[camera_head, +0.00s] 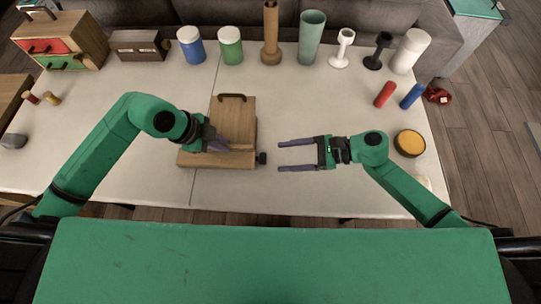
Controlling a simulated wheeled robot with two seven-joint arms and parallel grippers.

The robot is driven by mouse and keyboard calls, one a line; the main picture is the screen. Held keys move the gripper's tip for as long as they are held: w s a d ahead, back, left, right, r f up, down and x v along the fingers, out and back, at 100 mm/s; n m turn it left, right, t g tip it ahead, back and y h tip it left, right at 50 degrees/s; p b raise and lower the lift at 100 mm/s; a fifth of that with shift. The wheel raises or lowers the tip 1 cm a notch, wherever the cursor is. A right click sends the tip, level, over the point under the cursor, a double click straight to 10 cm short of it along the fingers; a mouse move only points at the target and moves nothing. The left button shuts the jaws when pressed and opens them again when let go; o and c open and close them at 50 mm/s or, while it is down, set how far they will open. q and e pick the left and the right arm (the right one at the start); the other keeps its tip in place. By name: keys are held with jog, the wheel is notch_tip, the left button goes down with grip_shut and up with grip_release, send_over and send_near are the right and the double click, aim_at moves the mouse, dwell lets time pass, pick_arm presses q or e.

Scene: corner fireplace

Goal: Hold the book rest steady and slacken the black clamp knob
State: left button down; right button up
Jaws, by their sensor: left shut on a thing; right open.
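The wooden book rest (241,120) stands on the pale table left of centre, with a dark handle at its top and a wider ledge at its front. The black clamp knob (261,158) sticks out from the right end of that ledge. My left gripper (222,147) is shut on the book rest near its left front; its fingers partly hide the contact. My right gripper (281,156) is open and empty, to the right of the knob and apart from it, with its two purple fingers pointing left at about the knob's height in the picture.
Along the back stand a drawer box (62,40), blue jar (191,45), green jar (230,45), wooden candlestick (271,35), green vase (311,38) and white cylinder (409,51). A round orange-topped tin (409,143) lies right. The table around the knob is clear.

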aim_at(271, 162)
jog(key=x, duration=0.5)
jog(key=shift+a+f, duration=0.1)
jog(key=shift+a, duration=0.05)
grip_shut()
jog(key=m+g, duration=0.2)
jog(key=m, duration=0.1)
jog(key=shift+w, duration=0.25)
grip_release()
jog(key=v, duration=1.2)
